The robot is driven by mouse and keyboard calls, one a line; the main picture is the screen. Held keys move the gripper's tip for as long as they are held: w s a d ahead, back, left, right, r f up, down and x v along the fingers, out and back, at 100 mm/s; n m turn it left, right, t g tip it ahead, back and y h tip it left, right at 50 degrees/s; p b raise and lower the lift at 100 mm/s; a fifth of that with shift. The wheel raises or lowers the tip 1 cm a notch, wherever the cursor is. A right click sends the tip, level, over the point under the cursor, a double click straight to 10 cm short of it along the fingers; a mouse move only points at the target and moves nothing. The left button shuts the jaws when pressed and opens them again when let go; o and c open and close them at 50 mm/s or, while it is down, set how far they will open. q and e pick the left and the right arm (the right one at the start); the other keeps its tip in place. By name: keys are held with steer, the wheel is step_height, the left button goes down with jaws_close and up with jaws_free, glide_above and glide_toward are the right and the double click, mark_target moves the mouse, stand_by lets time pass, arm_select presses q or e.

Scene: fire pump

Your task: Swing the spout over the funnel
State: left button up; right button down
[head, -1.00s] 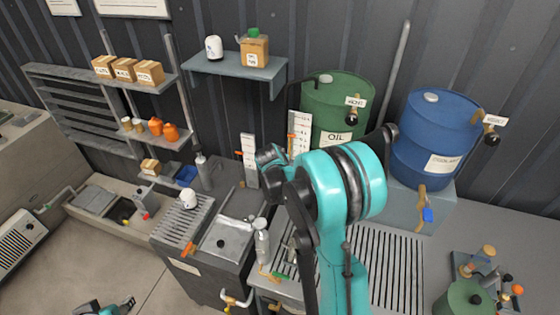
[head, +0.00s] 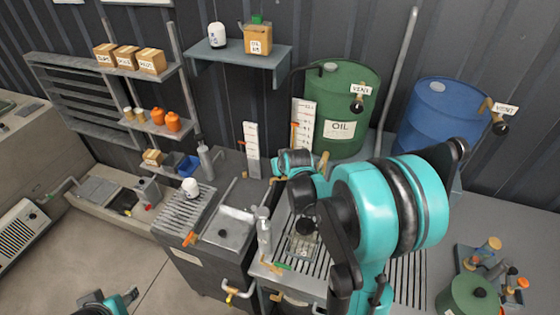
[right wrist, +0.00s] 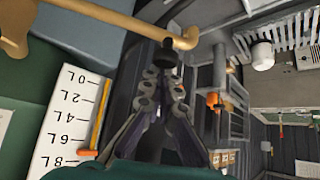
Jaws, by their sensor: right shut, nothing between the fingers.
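In the right wrist view a brass pipe (right wrist: 135,22), which looks like the spout, runs across the top and bends at its right end. A black knob (right wrist: 167,57) hangs below it. My right gripper (right wrist: 165,82) is shut and empty, its fingertips close to this knob; I cannot tell whether they touch. In the head view a short brass piece (head: 322,165) shows in front of the green oil drum (head: 340,108), beside my right wrist; the right fingers are hidden there. I cannot make out a funnel for certain. My left gripper (head: 130,296) is at the bottom left edge, fingers unclear.
A blue drum (head: 437,120) stands right of the oil drum. A white level scale (head: 252,150) stands left of my right wrist. A clear container (head: 303,243) is on the slatted grate, partly behind my arm. A metal sink (head: 232,232) lies to the left. Shelves line the wall.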

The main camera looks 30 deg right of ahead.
arm_select(q)
step_height(320, 180, down, 3)
steer(key=b, duration=0.3)
steer(key=shift+a+f, duration=0.1)
steer(key=shift+f, duration=0.1)
arm_select(e)
steer(key=s+d+n+g+y, duration=0.1)
steer(key=s+n+g+y, duration=0.1)
steer(key=s+n+y, duration=0.6)
steer(key=s+n, duration=0.3)
steer(key=s, duration=0.4)
steer(key=shift+s+d+n, duration=0.25)
steer(key=shift+s+n, duration=0.05)
steer(key=shift+n, duration=0.1)
arm_select(q)
steer(key=shift+w, duration=0.1)
arm_select(e)
steer(key=w+a, duration=0.3)
arm_select(q)
steer(key=shift+s+a+r+p, duration=0.3)
steer(key=shift+s+r+p, duration=0.2)
steer(key=shift+r+p, duration=0.3)
arm_select(e)
steer(key=v, duration=1)
steer(key=shift+r, duration=0.5)
steer(key=shift+w+d, duration=0.15)
steer(key=shift+w, duration=0.05)
